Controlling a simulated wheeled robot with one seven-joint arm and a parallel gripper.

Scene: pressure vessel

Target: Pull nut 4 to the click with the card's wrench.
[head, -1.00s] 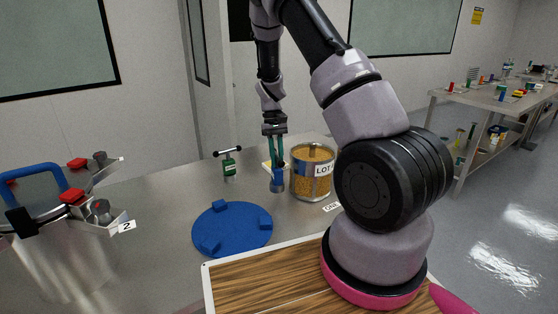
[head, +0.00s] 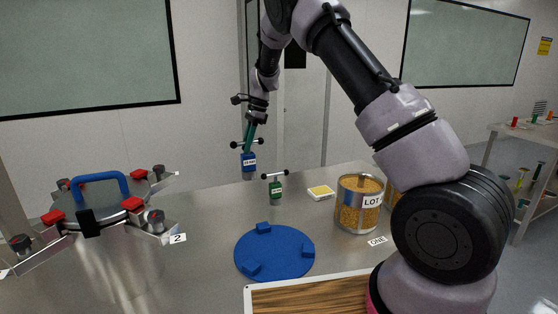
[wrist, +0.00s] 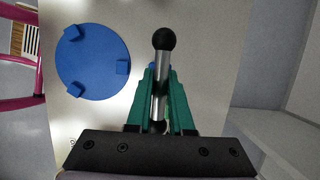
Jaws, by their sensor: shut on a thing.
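My gripper (head: 250,139) is shut on the bar handle of a blue wrench (head: 249,161) and holds it above the back of the steel table. In the wrist view, the green fingers of my gripper (wrist: 161,92) close around its metal bar, which ends in a black ball (wrist: 164,40). The label on the blue body is too small to read. A green wrench (head: 275,189) with a similar bar handle stands on the table below. The pressure vessel lid (head: 100,197) is at the left, with a blue handle, red blocks and dark knobs. One clamp carries tag 2 (head: 178,239); I cannot make out nut 4.
A blue round pad (head: 275,254) with raised blocks lies mid-table. A yellow-topped dish (head: 321,192) and a tin labelled LOT (head: 358,211) stand to the right. A wooden board (head: 310,300) is in front. Air between wrench and vessel looks clear.

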